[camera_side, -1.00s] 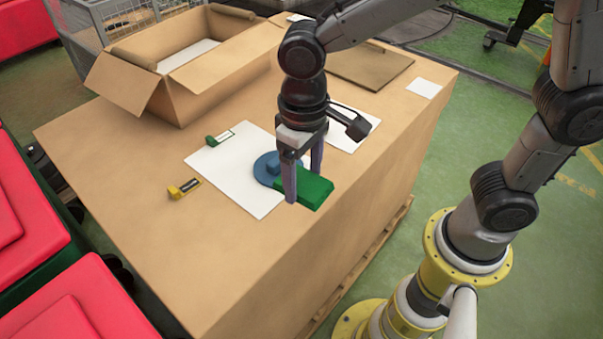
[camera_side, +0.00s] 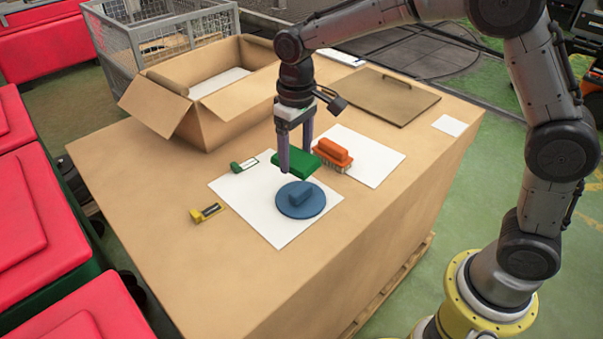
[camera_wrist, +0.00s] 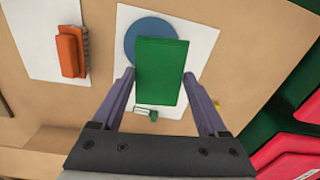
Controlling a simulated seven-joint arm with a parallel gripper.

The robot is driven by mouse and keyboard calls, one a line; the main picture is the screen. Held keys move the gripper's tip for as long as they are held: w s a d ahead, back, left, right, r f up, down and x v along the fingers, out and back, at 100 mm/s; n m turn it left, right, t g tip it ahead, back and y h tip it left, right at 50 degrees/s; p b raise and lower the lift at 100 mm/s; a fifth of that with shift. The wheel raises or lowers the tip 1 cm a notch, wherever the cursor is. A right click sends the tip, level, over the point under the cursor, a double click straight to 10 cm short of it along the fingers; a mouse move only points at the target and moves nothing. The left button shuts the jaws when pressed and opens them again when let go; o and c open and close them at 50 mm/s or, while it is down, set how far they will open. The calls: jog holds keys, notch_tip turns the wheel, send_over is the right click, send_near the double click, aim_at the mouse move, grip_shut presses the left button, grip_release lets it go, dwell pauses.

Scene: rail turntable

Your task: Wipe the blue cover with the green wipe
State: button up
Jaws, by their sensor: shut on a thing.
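My gripper (camera_side: 295,163) is shut on the green wipe (camera_side: 297,161), a flat green block. In the side view the wipe is just behind the blue cover, apart from it in the picture and seemingly raised above the white sheet. The blue cover (camera_side: 301,201) is a round disc with a raised bar handle, lying flat on a white sheet (camera_side: 274,228). In the wrist view the wipe (camera_wrist: 161,70) sits between my fingers and hides much of the blue cover (camera_wrist: 132,40).
An orange brush (camera_side: 333,152) stands on another white sheet (camera_side: 372,162) close to my gripper's right. A green clip-like item (camera_side: 237,168) and a yellow one (camera_side: 206,213) lie left. An open cardboard box (camera_side: 205,120) is behind; a brown board (camera_side: 388,97) lies back right.

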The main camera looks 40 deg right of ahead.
aim_at(309, 183)
jog(key=shift+w+d+f, duration=0.25)
jog(key=shift+d+f, duration=0.25)
jog(key=shift+d, duration=0.35)
jog(key=shift+f+m, duration=0.25)
jog(key=shift+m, duration=0.05)
jog(key=shift+f, duration=3.1)
jog(key=shift+f, duration=0.6)
jog(key=shift+d, duration=1.25)
jog(key=shift+s+a+f, duration=0.1)
jog(key=shift+a, duration=2.35)
jog(key=shift+d, duration=2.5)
